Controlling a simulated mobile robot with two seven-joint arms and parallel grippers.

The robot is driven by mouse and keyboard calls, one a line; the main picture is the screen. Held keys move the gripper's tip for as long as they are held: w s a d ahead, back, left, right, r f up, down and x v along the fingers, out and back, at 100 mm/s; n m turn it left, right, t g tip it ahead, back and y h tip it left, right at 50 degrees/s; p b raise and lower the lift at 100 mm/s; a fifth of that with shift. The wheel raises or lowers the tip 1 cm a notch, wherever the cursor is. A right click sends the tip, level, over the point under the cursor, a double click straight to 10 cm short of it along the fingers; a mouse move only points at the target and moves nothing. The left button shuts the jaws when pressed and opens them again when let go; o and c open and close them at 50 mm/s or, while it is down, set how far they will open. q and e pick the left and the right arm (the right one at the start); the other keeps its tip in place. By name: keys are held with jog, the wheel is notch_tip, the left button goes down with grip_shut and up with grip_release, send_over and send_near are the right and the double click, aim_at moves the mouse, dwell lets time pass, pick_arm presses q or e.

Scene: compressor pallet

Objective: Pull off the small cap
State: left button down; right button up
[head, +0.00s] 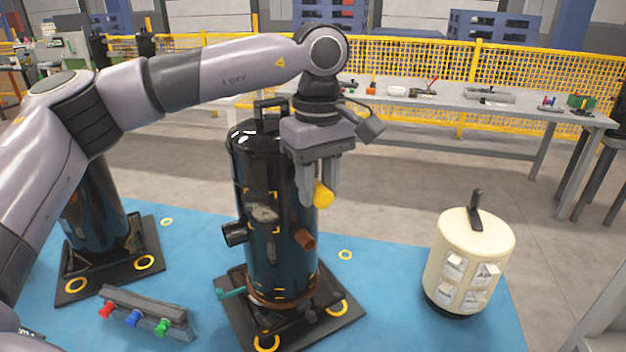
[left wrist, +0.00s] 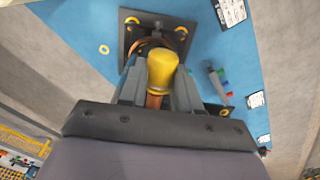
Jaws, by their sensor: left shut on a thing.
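The black compressor (head: 275,170) stands upright on a dark base plate (head: 335,318). My left gripper (head: 320,192) is in front of its upper right side, fingers pointing down, shut on a small yellow cap (head: 323,195). The cap also shows between the fingers in the left wrist view (left wrist: 162,70). In the head view the cap is above and right of an open copper stub (head: 304,239), with a gap between them. A copper-coloured part (left wrist: 153,101) shows beside the cap's narrow end in the wrist view; whether they touch I cannot tell. My right gripper is not in view.
A black stub (head: 235,234) sticks out on the compressor's left. A cream canister (head: 465,250) stands right on the blue mat (head: 385,300). A grey block (head: 150,308) with coloured fittings lies front left. A second dark compressor (head: 95,215) stands behind my arm. A workbench (head: 440,98) is behind.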

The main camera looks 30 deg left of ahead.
aim_at(331, 195)
pick_arm(q)
jog(key=shift+s+d, duration=0.4)
jog(key=shift+d, duration=0.35)
jog(key=shift+s+d, duration=0.4)
jog(key=shift+d, duration=0.3)
